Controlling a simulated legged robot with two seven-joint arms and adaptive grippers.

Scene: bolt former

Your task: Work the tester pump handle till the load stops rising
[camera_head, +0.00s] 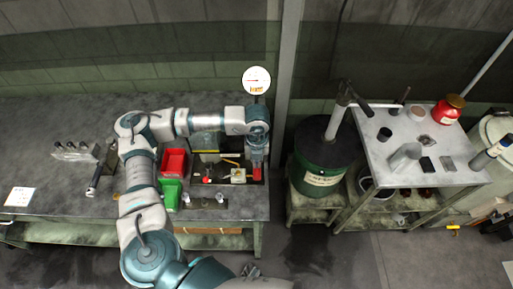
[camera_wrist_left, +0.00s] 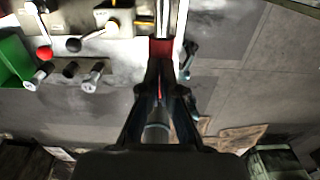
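The tester (camera_head: 238,176) sits on the right end of the bench, a pale block with a yellow lever. Its round white gauge (camera_head: 256,80) stands above; the reading is too small to make out. The pump handle's red grip (camera_head: 257,173) is at the tester's right side. In the left wrist view the red grip (camera_wrist_left: 160,50) sits at the end of a metal rod. My left gripper (camera_head: 257,157) reaches down onto it, and its fingers (camera_wrist_left: 163,92) close around the grip from both sides. A dark claw-like part at the bottom edge seems to be my right gripper (camera_head: 250,271); its fingers are unclear.
A red bin (camera_head: 174,162) and a green bin (camera_head: 170,194) stand left of the tester. Several bolts (camera_head: 205,201) stand at the bench front. A green drum (camera_head: 322,168) and a cluttered metal table (camera_head: 376,150) are to the right, across a gap.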

